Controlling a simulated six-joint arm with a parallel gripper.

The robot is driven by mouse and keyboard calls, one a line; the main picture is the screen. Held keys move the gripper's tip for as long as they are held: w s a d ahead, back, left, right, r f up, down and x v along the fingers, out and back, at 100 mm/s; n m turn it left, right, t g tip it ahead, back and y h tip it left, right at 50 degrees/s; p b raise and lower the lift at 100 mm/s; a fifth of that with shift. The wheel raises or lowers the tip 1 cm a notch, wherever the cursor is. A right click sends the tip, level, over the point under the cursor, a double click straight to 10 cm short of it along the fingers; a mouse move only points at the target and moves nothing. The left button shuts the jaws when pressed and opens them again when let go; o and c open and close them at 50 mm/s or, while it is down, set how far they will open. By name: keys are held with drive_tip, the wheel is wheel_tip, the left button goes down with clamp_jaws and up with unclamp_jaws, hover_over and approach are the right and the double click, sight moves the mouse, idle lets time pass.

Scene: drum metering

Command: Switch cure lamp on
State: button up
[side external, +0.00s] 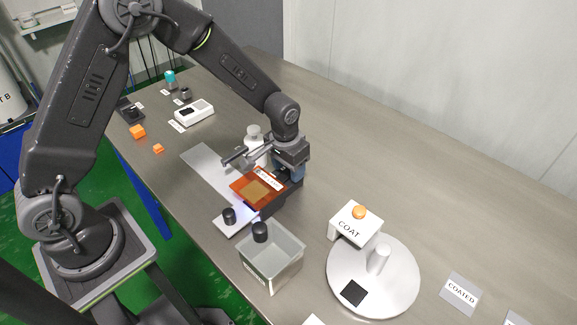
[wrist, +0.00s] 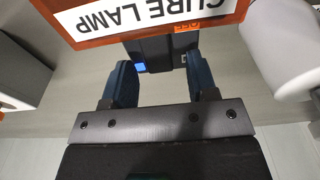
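The cure lamp (side external: 262,187) has an orange translucent hood with a white label, over the work strip in the middle of the table. In the wrist view the CURE LAMP label (wrist: 145,12) appears upside down at the top edge. Below it is a dark block (wrist: 160,52) with a small orange tag (wrist: 186,27), its text too small to read surely, and a blue lit spot (wrist: 140,67). My gripper (wrist: 161,80) is open and empty, its two dark blue fingers apart at the block's near side. In the side view my gripper (side external: 292,172) is low beside the lamp, partly hidden.
A grey open bin (side external: 272,262) stands in front, with black knobs (side external: 229,215) near it. A COAT station (side external: 355,224) with a white turntable (side external: 395,295) is at right. A white device (side external: 194,113) and orange cubes (side external: 138,131) lie at back left. The table's right rear is clear.

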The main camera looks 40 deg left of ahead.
sight(285, 175)
drive_tip(key=shift+r, duration=0.1)
wheel_tip(285, 175, up, 14)
drive_tip(key=s, duration=0.1)
drive_tip(key=shift+s+f, duration=0.15)
drive_tip(key=shift+f, duration=0.05)
idle(0.3)
drive_tip(key=shift+r, duration=0.1)
drive_tip(key=s+a+r+t, duration=0.2)
drive_tip(key=s+r, duration=0.3)
drive_tip(key=s, duration=0.6)
drive_tip(key=s+a+r+t, duration=0.2)
drive_tip(key=s+r, duration=0.3)
drive_tip(key=s, duration=0.6)
drive_tip(key=shift+a+r+t, duration=0.15)
drive_tip(key=shift+a+t, duration=0.1)
drive_tip(key=shift+t, duration=0.05)
